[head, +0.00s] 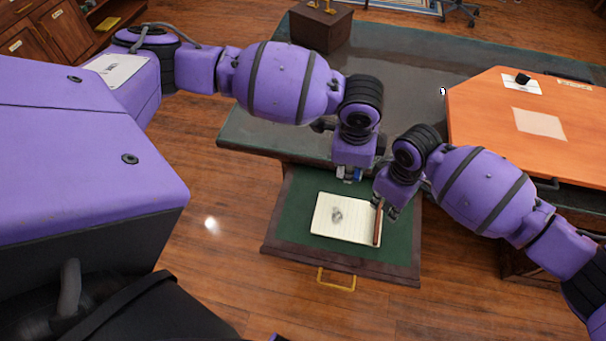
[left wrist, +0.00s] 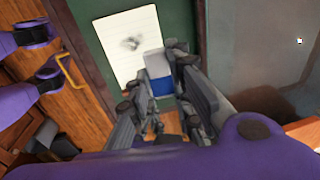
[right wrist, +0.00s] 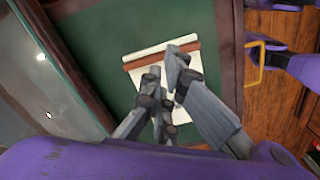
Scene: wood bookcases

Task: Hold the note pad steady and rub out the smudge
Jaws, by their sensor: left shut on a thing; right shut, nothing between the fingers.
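The note pad (head: 352,228), cream with a brown bound edge (head: 377,226), lies in an open drawer lined in green. A grey smudge (head: 337,214) marks its page and also shows in the left wrist view (left wrist: 131,43). My left gripper (head: 349,176) is shut on a white and blue eraser (left wrist: 159,75), at the pad's far edge and apart from the smudge. My right gripper (head: 388,210) is shut and empty at the bound edge. In the right wrist view its fingers (right wrist: 166,72) overlap the pad; I cannot tell whether they touch it.
The open drawer (head: 408,255) has a wooden rim and a brass handle (head: 337,280). Behind it is the dark desk top (head: 400,75), with a wooden box (head: 320,27) at the back. An orange-topped desk (head: 480,110) stands at the right. Bare green lining surrounds the pad.

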